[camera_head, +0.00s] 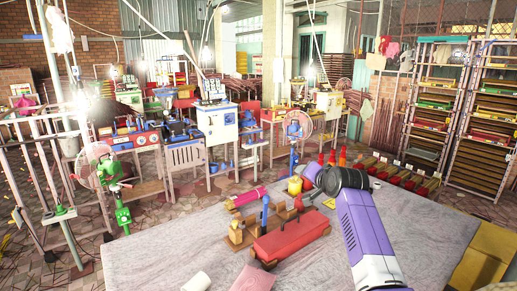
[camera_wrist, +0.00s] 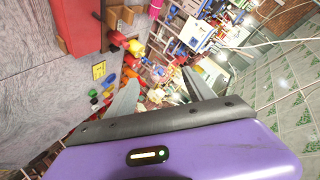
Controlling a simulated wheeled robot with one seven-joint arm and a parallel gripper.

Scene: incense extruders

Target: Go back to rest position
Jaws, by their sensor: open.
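My arm reaches over the grey table (camera_head: 430,215) from its front right. My gripper (camera_wrist: 158,88) shows in the wrist view with its two grey fingers spread apart and nothing between them. The red box also shows at the upper left of the wrist view (camera_wrist: 72,22).
A wooden stand (camera_head: 238,236), a pink roll (camera_head: 246,197), a white cylinder (camera_head: 196,282) and a yellow object (camera_head: 295,186) are on the table. The table's right side is bare. Shelving (camera_head: 433,100) stands at the right; machines and a green fan (camera_head: 98,165) stand beyond the table.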

